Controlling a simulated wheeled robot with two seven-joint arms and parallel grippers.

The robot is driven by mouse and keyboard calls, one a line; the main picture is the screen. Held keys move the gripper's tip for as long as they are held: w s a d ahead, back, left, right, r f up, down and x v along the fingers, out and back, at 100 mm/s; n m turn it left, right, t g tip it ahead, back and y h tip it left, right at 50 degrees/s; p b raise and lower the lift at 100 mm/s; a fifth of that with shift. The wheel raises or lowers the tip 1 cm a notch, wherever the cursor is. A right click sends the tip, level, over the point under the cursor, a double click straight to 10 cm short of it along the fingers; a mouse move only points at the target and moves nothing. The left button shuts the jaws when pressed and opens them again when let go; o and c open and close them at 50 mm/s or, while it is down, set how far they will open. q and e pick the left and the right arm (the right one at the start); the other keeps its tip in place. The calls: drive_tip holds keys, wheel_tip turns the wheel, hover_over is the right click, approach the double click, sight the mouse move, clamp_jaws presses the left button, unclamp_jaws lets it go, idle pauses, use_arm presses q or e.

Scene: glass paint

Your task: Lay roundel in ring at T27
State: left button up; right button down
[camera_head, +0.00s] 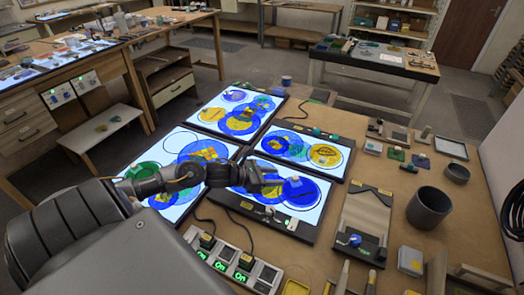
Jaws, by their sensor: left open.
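Several lit panels lie on the bench with coloured glass roundels and thin dark ring outlines on them. My left gripper (264,180) is open over the front panel (313,217), beside a dark blue roundel (300,190). I cannot tell how high it is above the glass. A yellow roundel (325,155) lies on the right panel. Blue and orange ones lie on the back panel (215,101), and a green one (146,171) on the left panel. Label T27 cannot be read, so I cannot tell which ring it marks. My arm hides part of the left and front panels. My right gripper is not in view.
A row of switches lit "On" (243,264) stands in front of the panels. A grey cup (429,207), a dark stand (362,226) and small blocks crowd the right side. Black cables run between the panels. Bare bench shows right of the front panel.

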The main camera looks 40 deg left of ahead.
use_arm(q)
drive_tip(key=shift+b+v, duration=0.4)
drive_tip(key=shift+v, duration=2.1)
